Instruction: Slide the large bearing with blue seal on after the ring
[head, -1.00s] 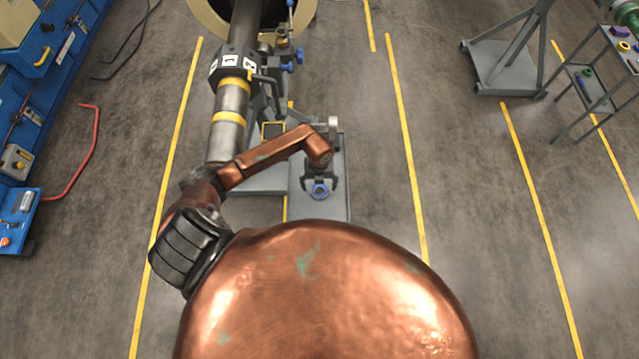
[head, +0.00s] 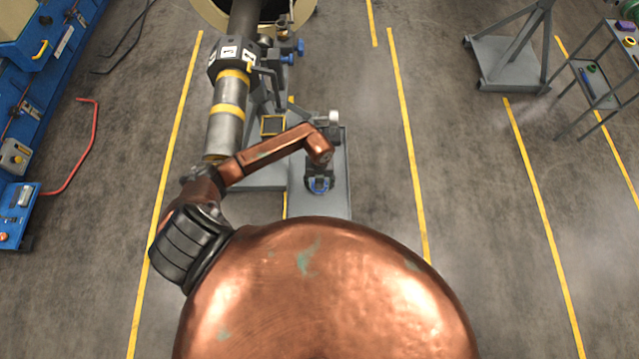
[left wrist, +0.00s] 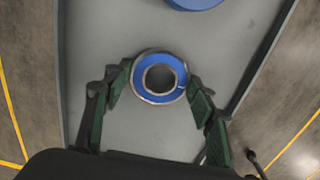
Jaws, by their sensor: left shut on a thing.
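The bearing with a blue seal (left wrist: 140,78) is a blue-faced ring with a metal rim and an open middle, over a grey surface. In the head view its blue (head: 319,185) is partly hidden by my gripper. My left gripper (left wrist: 160,88) is shut on it, one green-padded finger on each side; it also shows in the head view (head: 319,181). I cannot tell whether the bearing touches the surface. I cannot pick out the ring. My right gripper is not in view.
The grey tray (head: 337,165) lies under the gripper. Another blue round thing (left wrist: 195,3) shows at the top of the wrist view. The shaft's stand has a dark collar (head: 232,55) and blue knobs (head: 300,47). A blue bench (head: 40,130) is far left.

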